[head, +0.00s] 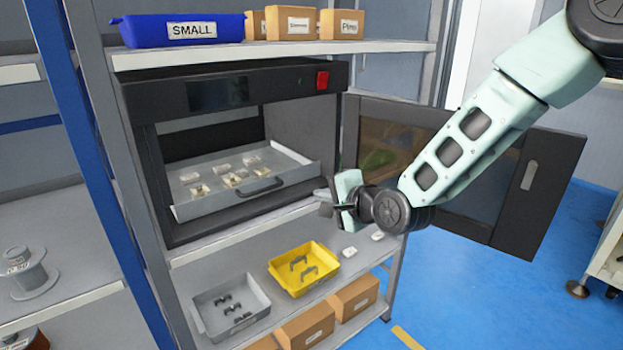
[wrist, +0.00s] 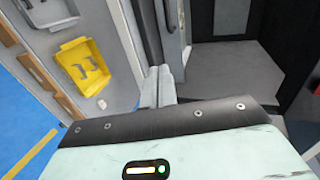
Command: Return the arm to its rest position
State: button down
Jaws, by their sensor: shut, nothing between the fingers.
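My gripper (head: 325,202) is in front of the open black cabinet, close to the right front corner of its pulled-out grey tray. In the wrist view its fingers (wrist: 158,86) are together with nothing between them. My pale green arm reaches in from the upper right in the head view, passing in front of the cabinet's open door (head: 545,190). The black cabinet (head: 150,185) stands on the shelf. Its grey tray (head: 190,210) holds several small pale parts. I cannot tell whether the gripper touches the tray or its handle (head: 262,188).
Below are a yellow bin (head: 318,288) with grey clips, a grey bin (head: 205,322) with dark parts, and small white pieces (head: 349,252). Cardboard boxes (head: 305,326) sit lower. A blue SMALL bin (head: 150,32) is on top. Blue floor (head: 450,290) is open at right.

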jog(key=s+r+n+g+h+p, duration=0.25)
jog(key=s+n+g, duration=0.5)
jog(key=s, duration=0.85)
jog(key=s+d+n+g+h, duration=0.1)
jog(key=s+d+n, duration=0.2)
jog(key=s, duration=0.4)
jog(key=s+d+r+n+g+h, duration=0.1)
jog(key=s+d+n+h, duration=0.1)
jog(key=s, duration=0.5)
jog(key=s+d+n+g+h, duration=0.2)
jog(key=s+d+n, duration=0.2)
jog(key=s+n, duration=0.2)
jog(key=shift+s+r+p, duration=0.3)
jog(key=shift+s+p, duration=0.1)
jog(key=shift+p, duration=0.05)
